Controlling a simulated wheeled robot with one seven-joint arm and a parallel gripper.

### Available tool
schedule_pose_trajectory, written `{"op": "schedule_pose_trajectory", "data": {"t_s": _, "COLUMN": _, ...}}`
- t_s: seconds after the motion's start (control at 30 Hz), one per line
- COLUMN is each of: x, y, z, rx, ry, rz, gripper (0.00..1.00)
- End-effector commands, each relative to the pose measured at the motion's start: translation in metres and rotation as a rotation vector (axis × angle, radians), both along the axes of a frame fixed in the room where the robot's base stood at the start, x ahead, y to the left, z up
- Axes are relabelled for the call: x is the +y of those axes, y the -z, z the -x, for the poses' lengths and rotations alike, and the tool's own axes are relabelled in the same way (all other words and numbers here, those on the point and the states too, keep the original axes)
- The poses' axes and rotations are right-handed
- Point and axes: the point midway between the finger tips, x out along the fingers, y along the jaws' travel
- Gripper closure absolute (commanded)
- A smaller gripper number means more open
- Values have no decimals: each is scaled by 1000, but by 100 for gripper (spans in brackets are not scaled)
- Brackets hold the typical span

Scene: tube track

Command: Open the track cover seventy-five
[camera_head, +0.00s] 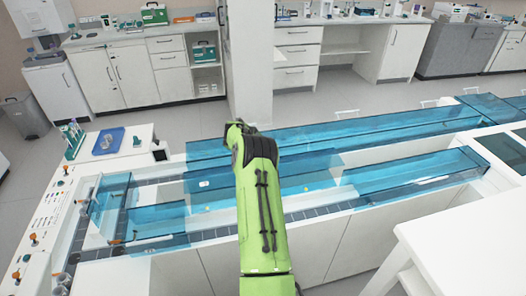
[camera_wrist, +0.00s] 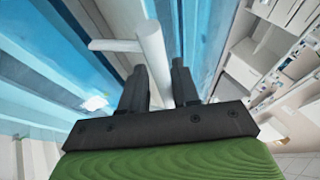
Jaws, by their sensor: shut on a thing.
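Clear blue track covers (camera_head: 330,135) lie over the tube track in the head view; I can read no number on them. In the wrist view my gripper (camera_wrist: 158,72) has its two black fingers on either side of a white handle (camera_wrist: 152,42) and is shut on it. The handle stands out in front of blue cover panels (camera_wrist: 205,35). Where it joins a cover is not clear. In the head view my green arm hides the gripper and the handle.
The track bench has a control panel (camera_head: 40,225) at the left and a blue tray (camera_head: 108,141) behind it. A white table (camera_head: 475,245) stands at the right front. A white pillar (camera_head: 250,65) rises behind the track. Open floor lies beyond.

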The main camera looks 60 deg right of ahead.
Motion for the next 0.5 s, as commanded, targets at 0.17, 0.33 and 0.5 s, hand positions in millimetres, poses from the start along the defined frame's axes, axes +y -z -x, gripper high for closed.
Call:
{"op": "schedule_pose_trajectory", "data": {"t_s": 0.17, "x": 2, "y": 3, "z": 0, "rx": 5, "ry": -1, "rz": -10, "gripper": 77}}
{"op": "schedule_pose_trajectory", "data": {"t_s": 0.33, "x": 11, "y": -12, "z": 1, "rx": 3, "ry": -3, "rz": -7, "gripper": 77}}
{"op": "schedule_pose_trajectory", "data": {"t_s": 0.5, "x": 39, "y": -51, "z": 3, "rx": 0, "ry": -5, "rz": -1, "gripper": 77}}
